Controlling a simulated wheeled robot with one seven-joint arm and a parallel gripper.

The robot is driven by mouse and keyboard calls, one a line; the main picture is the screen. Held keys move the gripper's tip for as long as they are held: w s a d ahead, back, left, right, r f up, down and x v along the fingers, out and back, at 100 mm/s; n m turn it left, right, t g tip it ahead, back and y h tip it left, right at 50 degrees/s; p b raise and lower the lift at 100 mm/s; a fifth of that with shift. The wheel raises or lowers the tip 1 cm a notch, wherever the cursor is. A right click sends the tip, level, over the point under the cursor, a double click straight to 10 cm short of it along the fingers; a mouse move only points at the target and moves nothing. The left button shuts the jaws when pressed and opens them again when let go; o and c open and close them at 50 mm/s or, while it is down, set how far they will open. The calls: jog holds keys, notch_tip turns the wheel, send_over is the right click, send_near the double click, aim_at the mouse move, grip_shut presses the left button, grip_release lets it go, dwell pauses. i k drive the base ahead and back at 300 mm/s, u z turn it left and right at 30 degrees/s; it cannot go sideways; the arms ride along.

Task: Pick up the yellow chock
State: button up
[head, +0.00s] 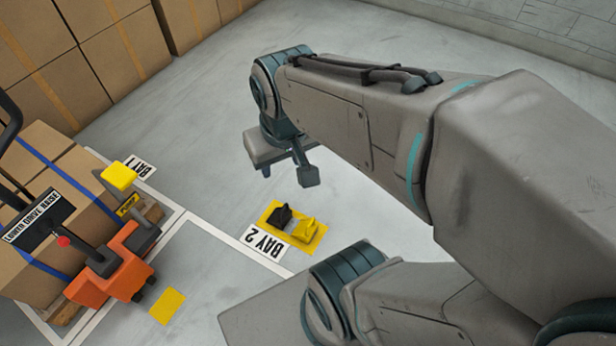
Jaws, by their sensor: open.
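The yellow chock (305,230) sits on a yellow floor patch (318,240) beside the BAY 2 label (263,243). A black chock (281,215) stands just left of it on the same patch. My gripper (287,176) is open and empty at the end of my arm. In the picture it shows above the two chocks, apart from both. Its exact height over the floor is hard to tell from this view.
An orange pallet truck (112,268) with a lever sign (38,220) and boxes stands at the left, by the BAY 1 label (141,167). A bare yellow square (168,306) lies near it. Stacked cartons (118,50) line the back left. Grey floor around the chocks is clear.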

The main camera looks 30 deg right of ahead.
aim_at(304, 232)
jog(key=z, duration=0.1)
jog(key=k, duration=0.6)
jog(key=u, duration=0.8)
jog(key=i, duration=0.7)
jog(key=z, duration=0.75)
jog(key=i, duration=0.7)
jog(key=z, duration=0.75)
